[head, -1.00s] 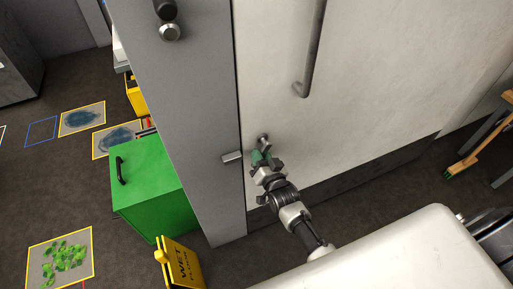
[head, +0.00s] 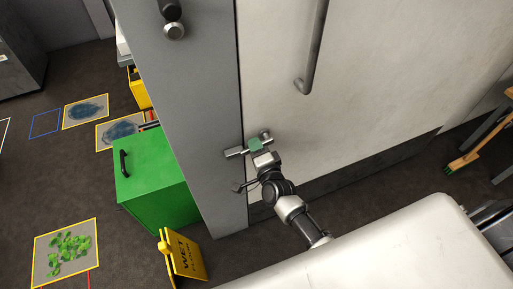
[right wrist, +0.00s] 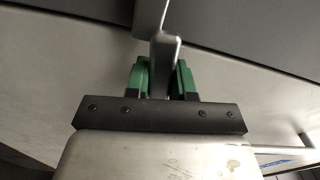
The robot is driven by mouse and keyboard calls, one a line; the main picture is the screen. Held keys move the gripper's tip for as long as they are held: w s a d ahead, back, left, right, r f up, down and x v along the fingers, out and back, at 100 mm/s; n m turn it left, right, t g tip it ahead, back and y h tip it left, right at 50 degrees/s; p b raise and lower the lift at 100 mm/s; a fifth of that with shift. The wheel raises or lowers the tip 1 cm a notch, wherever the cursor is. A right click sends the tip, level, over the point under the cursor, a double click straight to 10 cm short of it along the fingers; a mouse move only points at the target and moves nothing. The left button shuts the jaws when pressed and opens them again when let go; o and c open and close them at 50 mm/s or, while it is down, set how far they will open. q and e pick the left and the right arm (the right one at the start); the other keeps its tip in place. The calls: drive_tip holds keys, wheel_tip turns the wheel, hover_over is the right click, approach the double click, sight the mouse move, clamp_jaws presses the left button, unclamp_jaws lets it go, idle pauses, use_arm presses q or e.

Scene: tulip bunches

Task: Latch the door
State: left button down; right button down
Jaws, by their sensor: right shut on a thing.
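The pale door (head: 370,90) stands against the grey frame post (head: 190,110), with a thin dark seam between them. A small metal latch lever sits low on the door; its pivot (head: 265,137) is near the door's edge. A small metal catch (head: 234,153) is on the post to its left. My right gripper (head: 256,144), with green fingers, is shut on the lever between pivot and catch. In the right wrist view the grey lever (right wrist: 165,62) stands between the green fingers (right wrist: 160,78). Whether the lever's end sits in the catch is hidden. My left gripper is not in view.
A long grey door handle (head: 315,50) is above the latch. A green cabinet (head: 155,180) and a yellow wet-floor sign (head: 182,255) stand left of the post. A broom (head: 475,145) leans at the right. Floor mats lie at the left.

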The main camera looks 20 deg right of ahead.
drive_tip(key=shift+r+m, duration=0.3)
drive_tip(key=shift+m, duration=0.7)
drive_tip(key=shift+a, duration=0.1)
drive_tip(key=c, duration=1)
unclamp_jaws()
drive_tip(key=shift+o, duration=0.2)
drive_tip(key=s, duration=1.1)
drive_tip(key=shift+d, duration=0.25)
drive_tip(key=shift+w, duration=0.1)
